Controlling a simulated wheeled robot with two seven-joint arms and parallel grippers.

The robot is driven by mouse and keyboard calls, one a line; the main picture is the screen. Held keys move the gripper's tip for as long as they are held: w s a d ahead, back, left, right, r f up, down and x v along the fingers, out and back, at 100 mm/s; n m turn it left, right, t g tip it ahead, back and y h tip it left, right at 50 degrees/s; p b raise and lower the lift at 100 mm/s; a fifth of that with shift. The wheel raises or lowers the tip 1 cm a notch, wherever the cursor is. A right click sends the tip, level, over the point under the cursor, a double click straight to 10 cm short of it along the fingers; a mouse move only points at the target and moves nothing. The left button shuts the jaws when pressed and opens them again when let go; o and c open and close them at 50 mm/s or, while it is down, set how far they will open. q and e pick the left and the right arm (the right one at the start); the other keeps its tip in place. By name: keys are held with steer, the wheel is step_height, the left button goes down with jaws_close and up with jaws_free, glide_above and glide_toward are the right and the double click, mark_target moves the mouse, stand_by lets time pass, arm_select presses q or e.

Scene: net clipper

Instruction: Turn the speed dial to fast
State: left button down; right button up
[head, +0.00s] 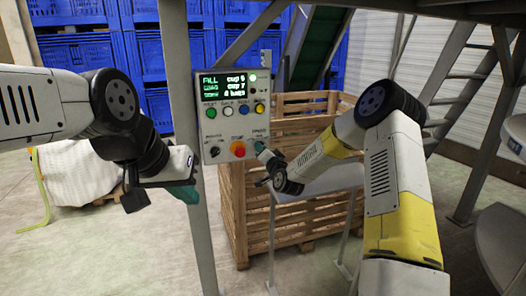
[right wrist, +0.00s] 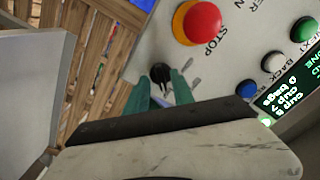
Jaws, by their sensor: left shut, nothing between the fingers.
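The grey control panel (head: 226,133) stands on a post in the middle of the head view. In the right wrist view the black speed dial (right wrist: 160,73) is on the panel near the red STOP button (right wrist: 203,21). My right gripper (head: 260,147) is at the panel's lower right corner and hides the dial in the head view. In the right wrist view its two green fingers (right wrist: 161,78) are apart, one on each side of the dial. Whether they touch it is unclear. My left gripper (head: 188,192) is shut and empty, left of and below the panel.
The panel has a lit screen (head: 223,85), several coloured buttons, an orange-red stop button (head: 238,148) and another black knob (head: 214,151). A wooden crate (head: 240,215) stands behind it. Blue crates (head: 75,52) are stacked at the back. A white sack (head: 75,175) lies at left.

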stand_by(0.3)
steer(key=v, duration=0.7)
steer(key=shift+s, duration=0.35)
steer(key=shift+d+r, duration=0.1)
